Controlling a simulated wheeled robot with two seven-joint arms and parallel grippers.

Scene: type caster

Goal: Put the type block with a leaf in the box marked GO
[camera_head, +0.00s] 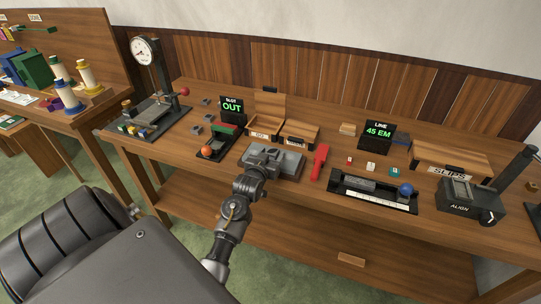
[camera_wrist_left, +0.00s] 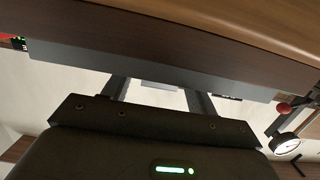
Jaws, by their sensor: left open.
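My left gripper (camera_head: 274,158) is above the front of the bench, just in front of two small wooden boxes. In the left wrist view its two fingers (camera_wrist_left: 158,90) are apart. A pale flat thing shows between them, too unclear to name. The box (camera_head: 262,134) on the left carries a white label that seems to read GO. The smaller box (camera_head: 297,138) beside it has a label I cannot read. Small grey blocks, one of them here (camera_head: 196,130), lie left of the boxes; no leaf can be made out on any. My right gripper is not in view.
A black slot device (camera_head: 218,143) with an OUT screen stands left of the boxes. A red-handled tool (camera_head: 319,162) lies right of my gripper. Beyond are a black tray (camera_head: 375,192) and an ALIGN device (camera_head: 470,203). A dial press (camera_head: 146,75) stands far left.

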